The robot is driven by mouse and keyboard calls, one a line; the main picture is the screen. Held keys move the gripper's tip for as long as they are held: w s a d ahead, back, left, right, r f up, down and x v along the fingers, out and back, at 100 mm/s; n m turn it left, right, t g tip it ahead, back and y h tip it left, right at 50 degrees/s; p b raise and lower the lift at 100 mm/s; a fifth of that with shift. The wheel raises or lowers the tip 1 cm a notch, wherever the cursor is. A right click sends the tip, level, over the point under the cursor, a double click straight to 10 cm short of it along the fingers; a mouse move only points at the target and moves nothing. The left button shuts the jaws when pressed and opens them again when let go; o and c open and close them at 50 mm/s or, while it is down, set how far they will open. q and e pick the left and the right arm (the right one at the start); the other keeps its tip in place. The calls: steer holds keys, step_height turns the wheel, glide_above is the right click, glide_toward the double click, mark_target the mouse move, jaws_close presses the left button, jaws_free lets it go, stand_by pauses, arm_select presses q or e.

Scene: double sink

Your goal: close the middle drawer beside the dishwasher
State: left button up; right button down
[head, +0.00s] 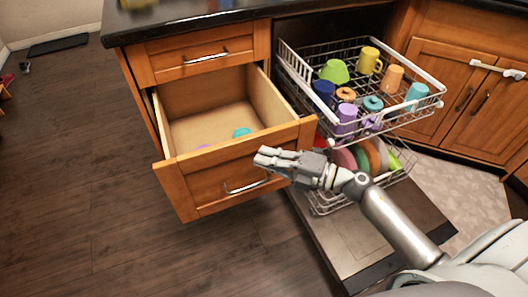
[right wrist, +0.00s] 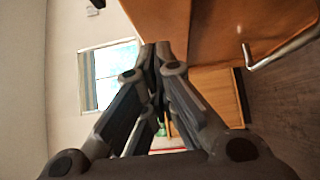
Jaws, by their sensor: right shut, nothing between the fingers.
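The middle drawer (head: 232,172) is pulled far out of the wooden cabinet, below a closed top drawer (head: 190,54). It has a metal bar handle (head: 248,186) and holds a teal and a purple item. My right gripper (head: 260,157) is shut and empty, at the right part of the drawer's front; I cannot tell if it touches. In the right wrist view, the shut fingers (right wrist: 156,52) are beside the wooden drawer front (right wrist: 215,30), with a handle at the right. The open dishwasher (head: 370,215) is right of the drawer. My left gripper is not in view.
The dishwasher's upper rack (head: 436,98) is pulled out with several cups. Its lower rack (head: 318,208) holds colored plates, and its door lies lowered under my right arm. Dark wooden floor (head: 90,190) is clear left of the drawer.

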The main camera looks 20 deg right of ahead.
steer(key=shift+w, duration=0.95)
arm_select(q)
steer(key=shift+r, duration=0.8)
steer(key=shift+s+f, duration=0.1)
arm_select(e)
steer(key=shift+w, duration=0.15)
